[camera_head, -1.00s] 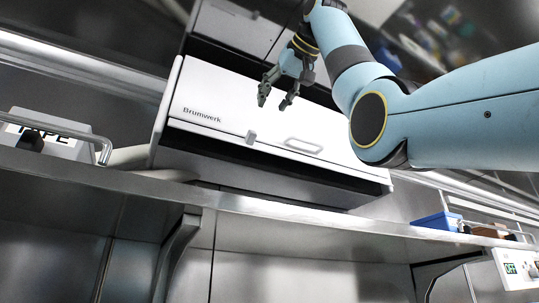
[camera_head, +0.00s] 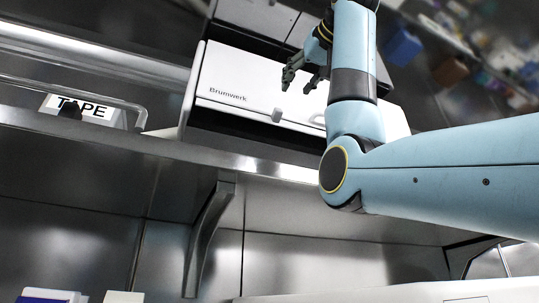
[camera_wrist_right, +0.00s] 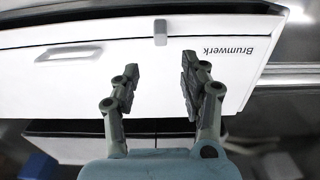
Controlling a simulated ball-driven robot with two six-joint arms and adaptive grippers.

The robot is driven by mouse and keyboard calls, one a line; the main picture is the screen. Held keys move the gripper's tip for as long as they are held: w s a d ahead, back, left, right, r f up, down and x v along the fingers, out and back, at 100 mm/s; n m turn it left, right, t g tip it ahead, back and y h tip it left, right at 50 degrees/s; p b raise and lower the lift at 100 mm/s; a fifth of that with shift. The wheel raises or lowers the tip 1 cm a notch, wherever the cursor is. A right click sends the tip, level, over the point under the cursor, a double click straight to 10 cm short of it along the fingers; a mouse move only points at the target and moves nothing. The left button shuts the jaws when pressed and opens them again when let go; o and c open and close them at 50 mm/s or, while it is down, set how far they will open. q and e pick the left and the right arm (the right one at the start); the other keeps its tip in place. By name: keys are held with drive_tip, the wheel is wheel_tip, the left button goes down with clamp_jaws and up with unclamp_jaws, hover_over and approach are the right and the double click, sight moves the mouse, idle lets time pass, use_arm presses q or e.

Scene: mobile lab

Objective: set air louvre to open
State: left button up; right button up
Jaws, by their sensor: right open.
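A white unit marked "Brumwerk" (camera_head: 225,75) sits above the steel shelf, with a dark gap along its lower front. A small grey tab (camera_head: 277,115) sits at the lower edge of its white front panel; the tab also shows in the right wrist view (camera_wrist_right: 160,32). My right gripper (camera_head: 299,86) is open and empty in front of the panel, near the tab and above it in the head view. In the right wrist view its two fingers (camera_wrist_right: 160,66) point toward the tab, apart from it. My left gripper is out of view.
A grey bar handle (camera_wrist_right: 68,52) is on the panel beside the tab; my right arm partly hides it in the head view. A box labelled TAPE (camera_head: 95,108) stands behind a rail at left. The steel shelf (camera_head: 150,150) runs below the unit.

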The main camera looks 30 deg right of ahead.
sight(279, 110)
drive_tip(key=w+p, duration=0.1)
drive_tip(key=w, duration=0.2)
drive_tip(key=w+p, duration=0.2)
drive_tip(key=w, duration=0.1)
drive_tip(key=w+p, duration=0.2)
drive_tip(key=w, duration=0.1)
drive_tip(key=shift+w+d+r, duration=0.1)
drive_tip(key=shift+w+d, duration=0.15)
drive_tip(key=shift+w, duration=0.6)
clamp_jaws()
